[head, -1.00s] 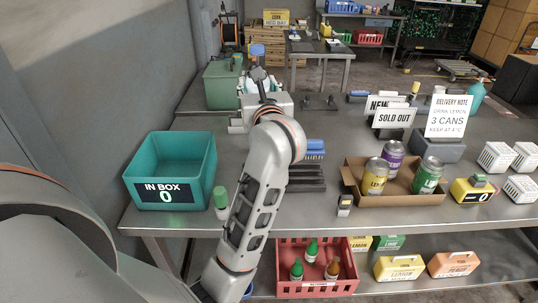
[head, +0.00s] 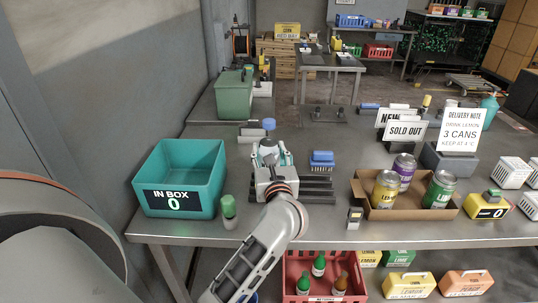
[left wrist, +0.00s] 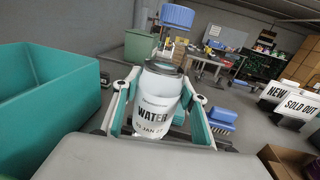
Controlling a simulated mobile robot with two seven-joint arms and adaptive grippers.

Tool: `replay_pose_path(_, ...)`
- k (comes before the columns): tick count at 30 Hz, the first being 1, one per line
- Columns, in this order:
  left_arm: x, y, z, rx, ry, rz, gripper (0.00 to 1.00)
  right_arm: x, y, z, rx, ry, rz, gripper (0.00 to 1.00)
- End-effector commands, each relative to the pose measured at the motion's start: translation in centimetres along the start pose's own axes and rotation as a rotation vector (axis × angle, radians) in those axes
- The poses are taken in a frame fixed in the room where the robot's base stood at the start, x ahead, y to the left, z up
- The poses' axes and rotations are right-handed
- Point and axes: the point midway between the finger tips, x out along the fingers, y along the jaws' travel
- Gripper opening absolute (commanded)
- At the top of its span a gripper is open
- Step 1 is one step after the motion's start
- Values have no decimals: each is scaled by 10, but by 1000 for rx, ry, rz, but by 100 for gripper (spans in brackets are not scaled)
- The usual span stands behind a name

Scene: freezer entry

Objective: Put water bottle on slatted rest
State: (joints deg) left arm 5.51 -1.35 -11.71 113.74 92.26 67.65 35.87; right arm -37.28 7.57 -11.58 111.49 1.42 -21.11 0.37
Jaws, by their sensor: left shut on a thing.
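The water bottle is white with a "WATER" label and a grey collar, shown upright in the left wrist view (left wrist: 155,108). Its blue cap tops it in the head view (head: 268,124). My left gripper (head: 268,155) is shut around the bottle, with a finger on each side of it in the left wrist view (left wrist: 157,98). The slatted rest (head: 318,188), a set of dark parallel bars, lies on the table just right of and below the gripper. My gripper and arm hide its left end. The gap under the bottle is hidden. My right gripper is not in view.
A teal in box (head: 180,205) stands left, with a green-capped bottle (head: 229,210) beside it. A blue brush-like block (head: 321,160) sits at the slats' far side. A cardboard tray (head: 405,212) with cans stands right. A green bin (head: 234,97) stands behind.

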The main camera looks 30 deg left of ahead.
Motion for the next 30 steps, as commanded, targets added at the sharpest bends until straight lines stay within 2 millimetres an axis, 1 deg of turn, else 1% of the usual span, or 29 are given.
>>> replay_pose_path(3,0,0,-8,0,-4,-1,4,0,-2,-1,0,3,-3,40)
replay_pose_path(11,0,0,-8,-2,-5,-1,4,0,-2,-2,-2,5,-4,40)
replay_pose_path(16,0,0,-13,-2,-5,0,4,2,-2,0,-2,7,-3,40)
replay_pose_path(17,0,0,-14,-1,0,0,50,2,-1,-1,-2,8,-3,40)
replay_pose_path(18,0,0,-14,-1,0,0,59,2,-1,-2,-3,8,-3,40)
replay_pose_path(30,0,0,-11,-1,0,0,59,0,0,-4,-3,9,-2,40)
